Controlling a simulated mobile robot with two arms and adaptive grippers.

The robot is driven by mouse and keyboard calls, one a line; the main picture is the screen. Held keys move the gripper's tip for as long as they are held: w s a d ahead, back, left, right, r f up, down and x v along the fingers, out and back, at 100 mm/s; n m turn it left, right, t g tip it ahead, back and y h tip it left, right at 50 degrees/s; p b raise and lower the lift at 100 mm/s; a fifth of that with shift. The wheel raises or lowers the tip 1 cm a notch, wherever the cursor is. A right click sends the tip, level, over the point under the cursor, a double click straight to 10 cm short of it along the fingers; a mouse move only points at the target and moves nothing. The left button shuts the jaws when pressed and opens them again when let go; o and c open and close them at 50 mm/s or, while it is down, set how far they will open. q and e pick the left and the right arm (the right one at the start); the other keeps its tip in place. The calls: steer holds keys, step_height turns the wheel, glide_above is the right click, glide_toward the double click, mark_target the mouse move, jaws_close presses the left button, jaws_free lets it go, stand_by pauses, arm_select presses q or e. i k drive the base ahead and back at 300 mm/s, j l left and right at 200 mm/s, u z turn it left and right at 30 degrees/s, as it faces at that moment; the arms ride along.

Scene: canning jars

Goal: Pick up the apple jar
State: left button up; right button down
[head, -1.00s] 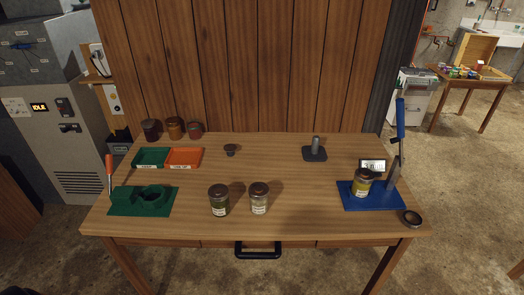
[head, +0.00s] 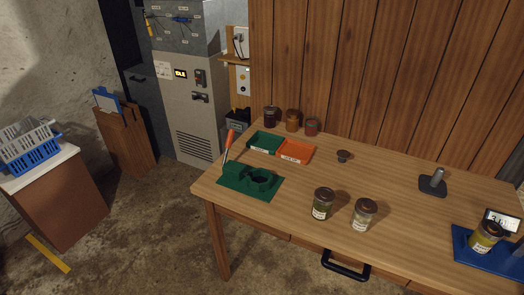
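I cannot tell which jar is the apple jar; the labels are too small to read. A jar with dark green contents (head: 321,205) and a jar with pale contents (head: 362,215) stand upright side by side near the table's front edge. A jar with yellow contents (head: 485,239) stands on the blue base (head: 468,257) at the right. A dark jar (head: 271,117), an orange-brown jar (head: 292,121) and a red jar (head: 312,126) stand in a row at the back left. Neither of my grippers is in view.
On the wooden table (head: 405,210) are a green tray (head: 264,142), an orange tray (head: 295,151), a green fixture (head: 249,184) with an orange-handled lever, a small dark cup (head: 343,156) and a grey stand (head: 433,185). A crate (head: 32,155) sits on a cabinet at left.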

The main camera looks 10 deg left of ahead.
mark_target(481, 240)
steer(key=z, duration=1.45)
